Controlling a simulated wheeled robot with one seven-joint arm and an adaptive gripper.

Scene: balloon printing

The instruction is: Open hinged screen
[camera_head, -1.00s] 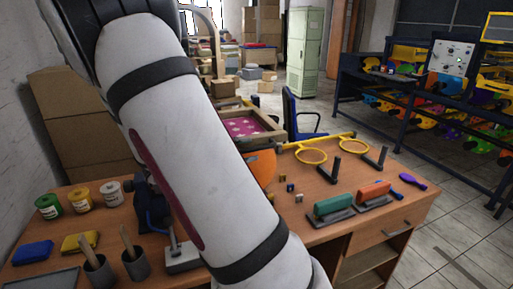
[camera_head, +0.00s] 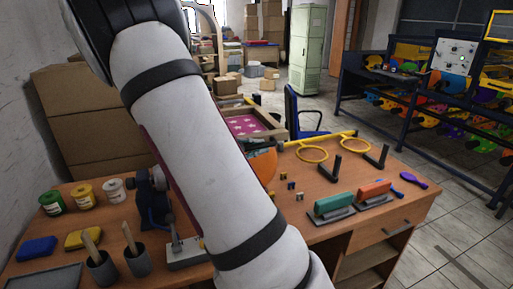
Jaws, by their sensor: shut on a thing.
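The hinged screen (camera_head: 268,115) is a wooden frame around a pink panel with pale spots. It sits at the back of the table, just right of my arm, and its left part is hidden behind the arm. I cannot tell its tilt exactly. An orange rounded piece (camera_head: 263,166) shows below it, partly covered by the arm. My gripper is not in view; my thick white arm crosses the picture from bottom middle to upper left.
The wooden table (camera_head: 318,236) holds a green squeegee (camera_head: 333,203), an orange squeegee (camera_head: 374,189), yellow hoops (camera_head: 312,154), ink jars (camera_head: 82,195) and a dark blue press (camera_head: 152,200). A blue chair (camera_head: 292,110) stands behind. Shelves are at right.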

